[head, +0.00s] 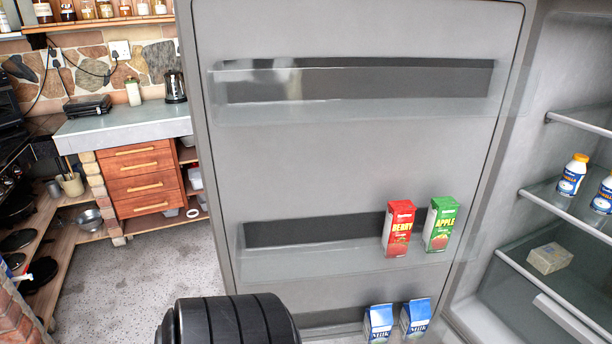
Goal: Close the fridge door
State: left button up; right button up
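The fridge door (330,160) stands wide open and fills the middle of the head view, its inner side facing me. Its hinge side is at the right, next to the fridge interior (490,260). The door's shelves hold a red berry carton (398,229), a green apple carton (440,224) and two blue and white milk cartons (378,323) low down. A black ribbed part of my own arm is at the bottom, in front of the door's lower left. Neither gripper's fingers show. The door's outer side and any handle are hidden.
Inside the fridge, white bottles with orange caps (571,175) and a small box (549,258) stand on shelves. At left are a counter with wooden drawers (142,180), a kettle (174,86) and low shelving with pans. Speckled floor (150,275) between is clear.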

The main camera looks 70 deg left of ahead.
aim_at(309, 117)
jog(key=k+j+z, duration=0.2)
jog(key=k+j, duration=0.2)
jog(key=j, duration=0.3)
jog(key=k+j+z, duration=0.2)
jog(key=k+j, duration=0.2)
jog(key=j, duration=0.3)
jog(key=k+j+z, duration=0.2)
jog(key=k+j, duration=0.3)
jog(key=j+z, duration=0.15)
jog(key=j, duration=0.95)
jog(key=k+j+z, duration=0.2)
jog(key=j, duration=0.95)
jog(key=i, duration=0.1)
